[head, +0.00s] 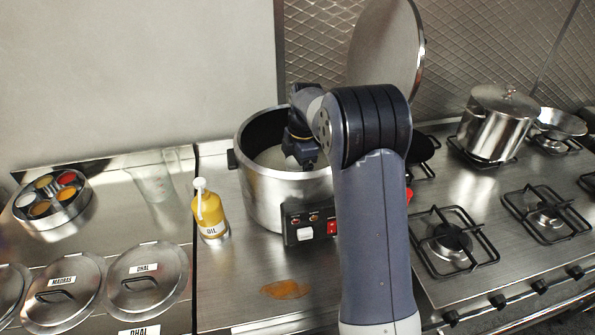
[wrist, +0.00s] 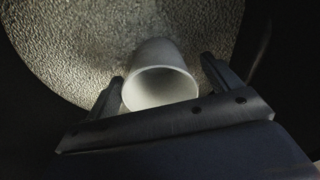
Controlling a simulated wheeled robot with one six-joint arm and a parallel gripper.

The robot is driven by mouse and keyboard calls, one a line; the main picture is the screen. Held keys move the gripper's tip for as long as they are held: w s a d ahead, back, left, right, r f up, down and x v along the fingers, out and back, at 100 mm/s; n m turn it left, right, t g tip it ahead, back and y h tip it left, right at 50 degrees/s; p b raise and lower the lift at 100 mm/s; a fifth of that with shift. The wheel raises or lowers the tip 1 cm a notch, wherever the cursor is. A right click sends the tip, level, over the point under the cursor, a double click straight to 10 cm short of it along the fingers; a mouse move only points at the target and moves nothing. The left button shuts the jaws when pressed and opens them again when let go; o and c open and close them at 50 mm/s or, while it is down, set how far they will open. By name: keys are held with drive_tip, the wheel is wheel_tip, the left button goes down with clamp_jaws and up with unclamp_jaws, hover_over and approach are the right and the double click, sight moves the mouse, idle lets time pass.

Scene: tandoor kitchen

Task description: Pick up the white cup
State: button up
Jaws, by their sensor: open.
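In the wrist view the white cup (wrist: 163,57) lies on a pale grainy bed that looks like rice, with its open mouth facing my gripper. My gripper (wrist: 162,80) is open, with one finger on each side of the cup and dark gaps beside it; I cannot tell whether either finger touches it. In the head view my gripper (head: 303,160) reaches down into the large steel cooker (head: 270,190). The cup cannot be made out there, behind the cooker wall and my arm.
The cooker's raised lid (head: 385,50) stands behind my arm. A yellow oil bottle (head: 209,210) stands left of the cooker. A spice tin (head: 50,203) and lidded containers (head: 147,275) are farther left. Gas burners (head: 452,243) and a steel pot (head: 497,122) are at right. An orange spill (head: 285,289) marks the counter.

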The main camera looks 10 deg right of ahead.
drive_tip(key=c, duration=1.1)
drive_tip(key=shift+o, duration=0.2)
drive_tip(key=shift+r, duration=0.15)
wheel_tip(320, 180, up, 16)
drive_tip(key=p, duration=0.5)
drive_tip(key=shift+r, duration=0.25)
drive_tip(key=shift+r, duration=0.1)
drive_tip(key=shift+r, duration=0.75)
